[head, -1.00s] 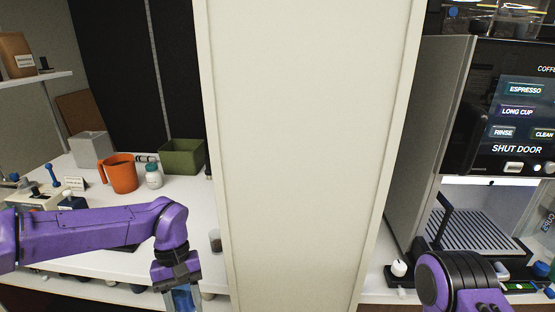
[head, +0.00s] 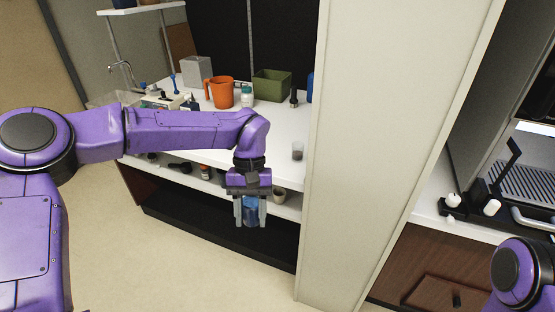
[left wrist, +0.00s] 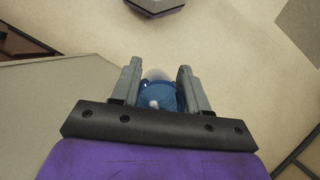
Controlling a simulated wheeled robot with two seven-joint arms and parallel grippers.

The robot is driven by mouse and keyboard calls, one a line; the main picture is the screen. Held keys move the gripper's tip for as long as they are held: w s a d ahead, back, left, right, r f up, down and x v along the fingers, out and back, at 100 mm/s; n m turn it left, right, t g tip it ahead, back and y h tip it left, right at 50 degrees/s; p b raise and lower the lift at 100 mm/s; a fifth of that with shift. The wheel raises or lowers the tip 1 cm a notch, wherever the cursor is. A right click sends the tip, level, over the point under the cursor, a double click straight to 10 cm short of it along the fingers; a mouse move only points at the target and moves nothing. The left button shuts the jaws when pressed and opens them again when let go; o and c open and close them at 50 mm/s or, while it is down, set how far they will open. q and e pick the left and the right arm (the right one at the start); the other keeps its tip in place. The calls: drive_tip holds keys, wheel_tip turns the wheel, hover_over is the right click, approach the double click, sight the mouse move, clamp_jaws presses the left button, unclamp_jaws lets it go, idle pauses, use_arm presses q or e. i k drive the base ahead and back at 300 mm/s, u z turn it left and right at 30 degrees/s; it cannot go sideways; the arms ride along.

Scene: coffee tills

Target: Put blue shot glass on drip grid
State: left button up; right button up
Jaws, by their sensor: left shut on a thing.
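My left gripper (head: 251,212) is shut on the blue shot glass (head: 251,215) and holds it in the air in front of the left counter's front edge. The blue glass also shows in the left wrist view (left wrist: 158,97), between the two grey fingers. The drip grid (head: 525,185) is a dark slatted grate at the far right, inside the coffee machine's bay, on the other side of a tall pale panel. Only part of the grid shows. My right arm shows at the lower right edge, but its gripper is out of the picture.
The tall pale panel (head: 390,120) stands between the left counter (head: 225,130) and the machine. An orange jug (head: 220,92), a green bin (head: 271,85) and a clear glass (head: 297,151) stand on the left counter. Small white-topped items (head: 452,201) stand before the machine. Open floor (head: 190,255) lies in front.

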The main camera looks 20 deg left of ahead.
sight(522, 175)
drive_tip(key=k, duration=0.45)
drive_tip(key=u, duration=0.8)
drive_tip(key=i, duration=0.75)
drive_tip(key=z, duration=0.85)
drive_tip(key=i, duration=0.5)
drive_tip(key=z, duration=0.05)
